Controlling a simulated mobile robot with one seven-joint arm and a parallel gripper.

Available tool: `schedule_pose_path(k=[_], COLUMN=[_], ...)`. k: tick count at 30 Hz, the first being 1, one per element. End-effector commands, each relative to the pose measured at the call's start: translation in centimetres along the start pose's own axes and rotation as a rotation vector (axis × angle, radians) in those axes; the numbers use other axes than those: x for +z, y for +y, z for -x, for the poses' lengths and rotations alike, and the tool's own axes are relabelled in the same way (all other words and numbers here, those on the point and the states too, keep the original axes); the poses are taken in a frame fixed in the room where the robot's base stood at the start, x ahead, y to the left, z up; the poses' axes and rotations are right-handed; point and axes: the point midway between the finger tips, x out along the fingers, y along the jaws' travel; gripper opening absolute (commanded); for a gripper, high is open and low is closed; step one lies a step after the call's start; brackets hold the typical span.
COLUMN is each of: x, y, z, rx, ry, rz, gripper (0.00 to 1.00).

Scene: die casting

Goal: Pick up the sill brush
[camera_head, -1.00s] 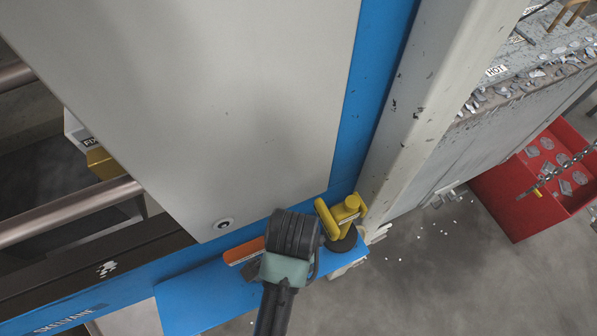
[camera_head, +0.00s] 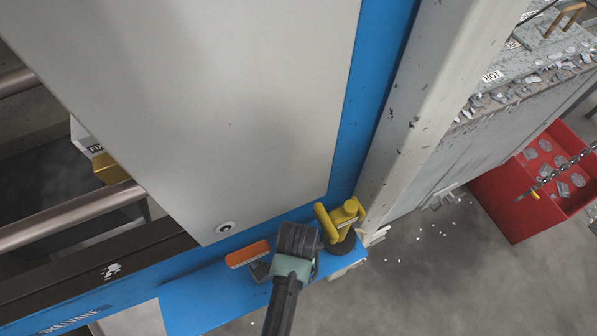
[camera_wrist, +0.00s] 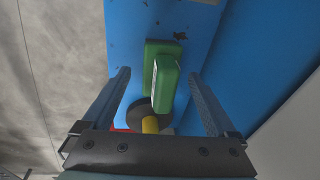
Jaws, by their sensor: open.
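A green block with a raised green grip (camera_wrist: 166,82) lies on the blue sill in the wrist view. It looks like the sill brush, though no bristles show. In the head view my arm hides it. My gripper (camera_wrist: 158,76) is open, with one finger on each side of the green block in the picture. I see no contact, and the gap in depth is hard to judge. In the head view only the dark back of my gripper (camera_head: 297,240) shows, over the blue sill (camera_head: 200,300).
A yellow tool with a dark round disc (camera_head: 341,222) stands just right of my gripper on the sill. An orange-topped item (camera_head: 247,253) lies just left. A grey panel (camera_head: 230,120) rises behind. A red bin (camera_head: 510,205) stands at right on the floor.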

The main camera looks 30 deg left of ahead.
Motion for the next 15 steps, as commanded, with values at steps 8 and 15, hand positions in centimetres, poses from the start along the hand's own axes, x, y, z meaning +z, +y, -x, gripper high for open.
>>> schedule_pose_path(k=[8, 15], x=[-0.02, -0.02], y=[-0.01, -0.01], z=[0.04, 0.06], rx=[0.000, 0.000], ry=[0.000, 0.000], rz=[0.000, 0.000], gripper=[0.55, 0.12])
